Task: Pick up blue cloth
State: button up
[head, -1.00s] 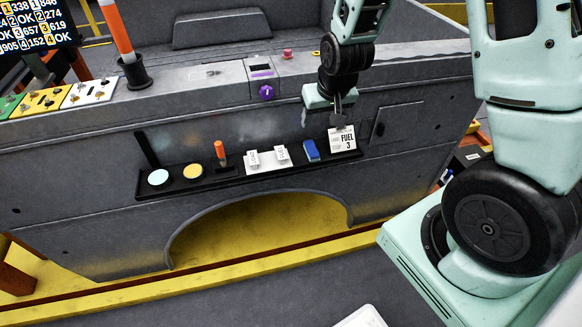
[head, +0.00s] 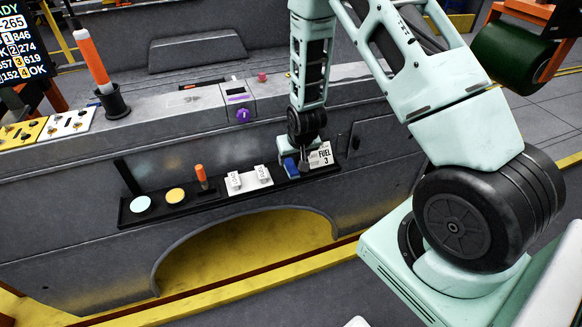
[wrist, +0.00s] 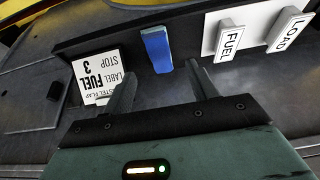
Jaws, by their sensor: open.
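The blue cloth (head: 291,166) is a small folded blue block on the black shelf along the grey carrier's side, just left of the white FUEL 3 label card. It also shows upright in the wrist view (wrist: 157,48). My gripper (head: 303,166) is at the shelf, pointing down, right beside the cloth, and partly covers it in the head view. In the wrist view my gripper (wrist: 157,78) has its two dark fingers spread and empty, with the cloth just beyond the tips and roughly between them. I see no clear contact.
The FUEL 3 card (head: 320,155) stands close right of my gripper. White FUEL and LOAD tags (head: 248,180) sit left of the cloth. The black shelf (head: 225,193) has a low rim.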

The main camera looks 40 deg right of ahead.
aim_at(290, 164)
jog(key=shift+w+p+x, duration=0.2)
jog(key=shift+p+x, duration=0.75)
jog(key=shift+x, duration=1.8)
jog(key=shift+r, duration=0.15)
jog(key=c, duration=1.1)
jog(key=shift+r+b, duration=1.05)
jog(key=shift+r, duration=3.95)
